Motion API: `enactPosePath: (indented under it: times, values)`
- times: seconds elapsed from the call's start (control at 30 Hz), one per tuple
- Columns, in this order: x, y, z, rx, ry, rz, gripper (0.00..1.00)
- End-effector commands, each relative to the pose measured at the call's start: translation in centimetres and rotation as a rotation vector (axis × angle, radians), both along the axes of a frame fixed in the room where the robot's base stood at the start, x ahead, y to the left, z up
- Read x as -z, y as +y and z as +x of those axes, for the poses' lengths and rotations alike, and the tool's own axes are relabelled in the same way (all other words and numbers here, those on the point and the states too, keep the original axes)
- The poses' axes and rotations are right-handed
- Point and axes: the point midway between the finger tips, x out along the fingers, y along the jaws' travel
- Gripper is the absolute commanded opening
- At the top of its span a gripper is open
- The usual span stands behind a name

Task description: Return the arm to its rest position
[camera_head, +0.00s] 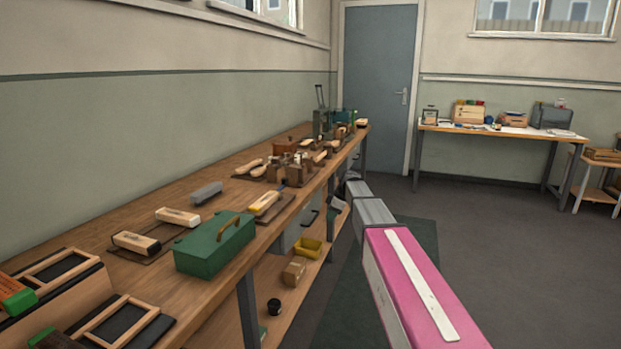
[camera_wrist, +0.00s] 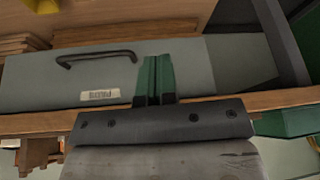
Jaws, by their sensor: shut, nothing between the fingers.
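My gripper (camera_wrist: 153,80) shows in the wrist view with its two green fingers together and nothing between them. It is in front of a grey drawer (camera_wrist: 30,85) with a black handle and a white label, which appears upside down in that view. The fingers overlap the drawer in the picture; I cannot tell how far apart they are. In the head view my pink and grey arm reaches from the lower right toward the front of the long workbench (camera_head: 150,205). My fingers cannot be made out there.
A green toolbox (camera_head: 214,243), wooden brushes (camera_head: 136,242) and several small tools stand on the bench. A yellow bin (camera_head: 308,248) and a cardboard box (camera_head: 294,271) are on its lower shelf. The floor (camera_head: 480,240) right of my arm is clear, up to a far table (camera_head: 500,130).

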Motion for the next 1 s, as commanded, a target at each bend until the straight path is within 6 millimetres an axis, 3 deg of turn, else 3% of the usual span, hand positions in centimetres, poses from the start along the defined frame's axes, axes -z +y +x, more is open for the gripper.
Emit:
enactPosePath:
  times: [0.03, 0.2, 0.4, 0.53, 0.6, 0.73, 1.0]
  values:
    - [2.3, -1.0, -3.8, 0.102, 0.046, -0.028, 0.00]
    - [8.2, -4.0, -11.8, 0.468, 0.171, -0.121, 0.00]
    - [13.3, -7.2, -21.7, 0.894, 0.267, -0.219, 0.00]
    - [15.3, -8.9, -27.1, 1.131, 0.297, -0.265, 0.00]
    - [16.0, -9.6, -29.2, 1.230, 0.304, -0.282, 0.00]
    - [16.7, -10.3, -31.6, 1.348, 0.311, -0.299, 0.00]
    - [16.9, -10.6, -32.0, 1.392, 0.310, -0.303, 0.00]
